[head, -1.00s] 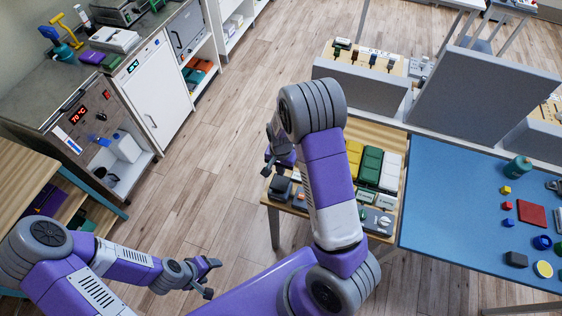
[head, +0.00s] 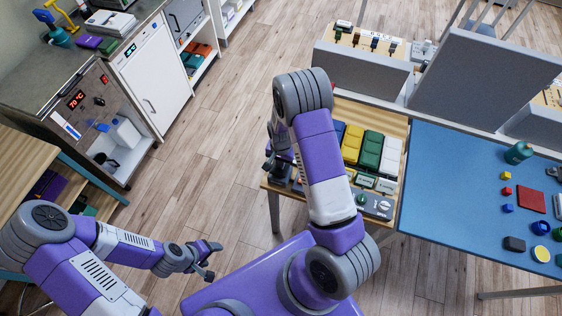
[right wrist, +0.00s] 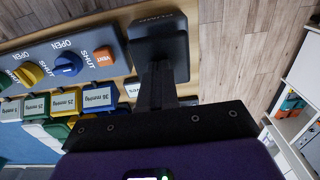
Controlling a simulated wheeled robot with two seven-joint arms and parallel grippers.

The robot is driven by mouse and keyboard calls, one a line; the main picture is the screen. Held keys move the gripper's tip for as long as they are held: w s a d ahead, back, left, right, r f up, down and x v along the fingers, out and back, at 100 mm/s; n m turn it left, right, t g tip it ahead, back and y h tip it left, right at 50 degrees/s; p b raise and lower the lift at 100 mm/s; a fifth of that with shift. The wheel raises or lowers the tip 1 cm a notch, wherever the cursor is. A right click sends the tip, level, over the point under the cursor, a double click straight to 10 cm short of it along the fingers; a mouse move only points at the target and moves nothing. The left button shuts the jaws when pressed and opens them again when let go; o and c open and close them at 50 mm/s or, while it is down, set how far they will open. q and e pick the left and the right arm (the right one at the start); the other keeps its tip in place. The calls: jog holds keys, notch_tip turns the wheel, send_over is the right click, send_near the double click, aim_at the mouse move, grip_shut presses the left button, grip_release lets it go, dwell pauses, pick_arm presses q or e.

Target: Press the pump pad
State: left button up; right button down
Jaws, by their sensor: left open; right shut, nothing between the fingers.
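The pump pad (right wrist: 174,50) is a dark grey block with lettering along its top edge in the right wrist view. It sits at the end of a wooden panel board. My right gripper (right wrist: 157,70) is shut and empty, with its dark fingers overlapping the pad's face. I cannot tell whether they touch it or whether the pad is pushed down. In the head view my right gripper (head: 276,168) is over the left end of the board, partly hidden by my arm, and the pad is mostly covered. My left gripper (head: 211,261) is open and empty above the floor.
Beside the pad are an orange vent button (right wrist: 104,54), a blue knob (right wrist: 68,65) and a yellow knob (right wrist: 33,73). Coloured cuff boxes (head: 371,149) stand on the board. A blue table (head: 440,190) with small objects is on the right. Open floor lies left.

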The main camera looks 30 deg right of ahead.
notch_tip(320, 180, down, 2)
jog(key=shift+f+b, duration=0.25)
jog(key=shift+b, duration=0.5)
jog(key=shift+s+f, duration=0.1)
jog(key=shift+s, duration=0.05)
jog(key=shift+s+a, duration=0.1)
jog(key=shift+s, duration=0.05)
jog(key=shift+r, duration=0.2)
jog(key=r+p, duration=0.2)
jog(key=r, duration=0.1)
jog(key=r+p, duration=0.1)
jog(key=r, duration=0.1)
jog(key=shift+w+r+p, duration=0.25)
jog(key=shift+w+p, duration=0.05)
jog(key=shift+p, duration=0.05)
notch_tip(320, 180, up, 9)
